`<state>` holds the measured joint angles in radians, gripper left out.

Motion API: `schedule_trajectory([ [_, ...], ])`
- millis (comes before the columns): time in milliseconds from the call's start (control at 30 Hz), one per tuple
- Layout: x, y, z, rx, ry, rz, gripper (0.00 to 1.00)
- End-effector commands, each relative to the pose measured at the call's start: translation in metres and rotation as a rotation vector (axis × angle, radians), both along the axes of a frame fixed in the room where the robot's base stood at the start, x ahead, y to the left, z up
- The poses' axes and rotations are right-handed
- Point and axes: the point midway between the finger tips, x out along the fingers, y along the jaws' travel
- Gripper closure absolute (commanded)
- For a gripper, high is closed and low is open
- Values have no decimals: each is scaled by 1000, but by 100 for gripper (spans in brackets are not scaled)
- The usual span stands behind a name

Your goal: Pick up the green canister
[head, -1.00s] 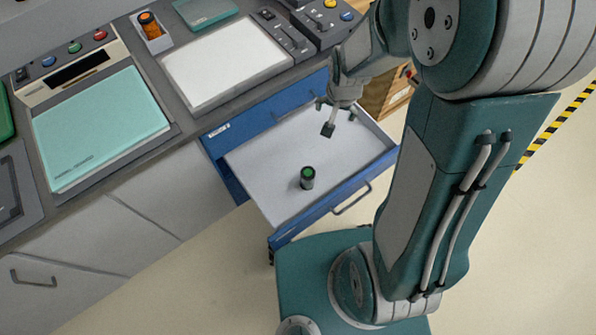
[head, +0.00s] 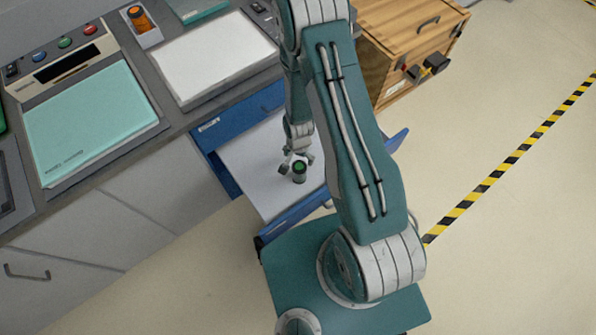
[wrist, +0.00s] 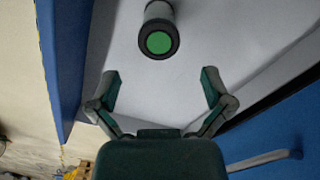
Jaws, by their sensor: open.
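The green canister (head: 299,171) is a small dark cylinder with a green disc on its top. It stands upright in the open blue drawer (head: 281,222), on the pale drawer floor. In the wrist view the canister (wrist: 159,38) is at the top centre, its green end toward the camera. My gripper (head: 298,160) is right beside the canister in the head view. In the wrist view my gripper (wrist: 160,85) is open and empty, its two fingers apart, with the canister just beyond the fingertips and between their lines.
The drawer's blue side wall (wrist: 66,60) runs close on the left in the wrist view. The counter (head: 170,105) holds an orange bottle (head: 138,18) and a white panel (head: 213,60). A wooden crate (head: 405,40) stands at the upper right. Open floor lies right.

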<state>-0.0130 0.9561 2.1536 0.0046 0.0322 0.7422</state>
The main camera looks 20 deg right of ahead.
Motion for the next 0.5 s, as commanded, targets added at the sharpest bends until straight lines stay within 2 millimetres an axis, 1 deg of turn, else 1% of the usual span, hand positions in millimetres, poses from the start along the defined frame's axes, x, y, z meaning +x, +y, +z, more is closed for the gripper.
schedule_trajectory([
  [33, -1, 0, -9, 0, 3, 0, 0],
  [100, 0, 0, -18, 0, 3, 0, 0],
  [200, 0, 0, -27, 0, 0, 0, 0],
  [367, 0, -1, -36, 0, 0, 0, 0],
  [500, 0, -3, -55, 0, 3, 0, 0],
])
